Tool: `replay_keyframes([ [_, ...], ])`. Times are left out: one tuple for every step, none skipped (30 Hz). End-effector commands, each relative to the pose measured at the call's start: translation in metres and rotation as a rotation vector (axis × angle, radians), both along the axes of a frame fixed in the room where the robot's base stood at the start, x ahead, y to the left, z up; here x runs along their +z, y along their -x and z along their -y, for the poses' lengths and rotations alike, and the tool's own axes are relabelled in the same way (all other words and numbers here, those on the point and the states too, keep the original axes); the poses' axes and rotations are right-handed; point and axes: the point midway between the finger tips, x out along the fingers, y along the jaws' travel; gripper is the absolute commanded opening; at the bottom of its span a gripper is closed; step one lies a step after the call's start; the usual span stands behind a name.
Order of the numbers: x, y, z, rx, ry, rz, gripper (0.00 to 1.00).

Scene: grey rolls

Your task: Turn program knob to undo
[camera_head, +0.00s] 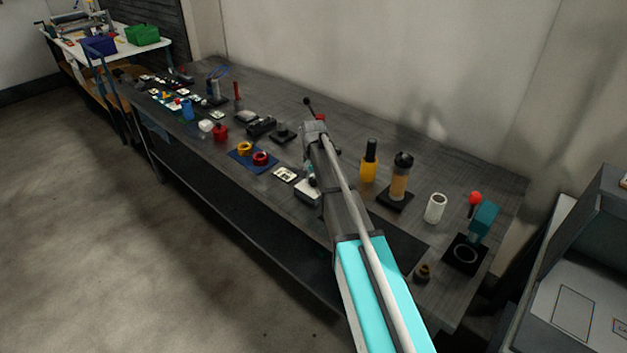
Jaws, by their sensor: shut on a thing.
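My arm reaches from the bottom of the view over the long dark workbench (350,148). My gripper (311,179) points down at a small white-and-grey box (307,196) near the bench's front edge, and is mostly hidden by my own arm. It is shut on the program knob at the top of this box. The knob itself is covered by the gripper and arm, so its pointer and the undo mark cannot be read.
Left of the box lie a white plate (286,175) and a blue mat (240,160) with yellow and red rings. To the right stand a yellow bottle (369,168), a tan cylinder (399,183), a white cup (436,208) and a teal device (484,220).

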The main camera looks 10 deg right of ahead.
Motion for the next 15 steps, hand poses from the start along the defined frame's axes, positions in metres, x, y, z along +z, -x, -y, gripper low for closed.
replay_keyframes([
  [-0.0001, -0.0001, -0.0003, 0.001, -0.001, 0.001, 0.0],
  [-0.0001, -0.0001, -0.0003, 0.002, -0.001, 0.001, 0.0],
  [-0.0001, -0.0001, -0.0004, 0.008, -0.001, 0.001, 0.0],
  [-0.0001, 0.0, -0.0004, 0.014, -0.001, 0.001, 0.0],
  [-0.0001, -0.0001, -0.0004, 0.022, -0.001, 0.001, 0.0],
  [-0.0001, 0.0, -0.0004, 0.038, -0.001, 0.001, 0.0],
  [-0.0001, -0.0001, -0.0004, 0.049, -0.001, 0.0, 0.0],
  [-0.0001, 0.0, -0.0004, 0.061, -0.001, 0.0, 0.0],
  [-0.0001, 0.0, -0.0004, 0.076, -0.001, 0.0, 0.0],
  [-0.0001, 0.0, -0.0004, 0.084, -0.001, 0.0, 0.0],
  [-0.0001, 0.0, -0.0004, 0.091, -0.001, 0.0, 0.0],
  [-0.0001, 0.0, -0.0004, 0.096, -0.001, 0.0, 0.0],
  [-0.0001, 0.0, -0.0004, 0.098, -0.001, 0.0, 0.0],
  [-0.0001, -0.0001, -0.0005, 0.098, -0.001, 0.0, 0.0],
  [-0.0001, -0.0001, -0.0005, 0.098, -0.001, 0.0, 0.0],
])
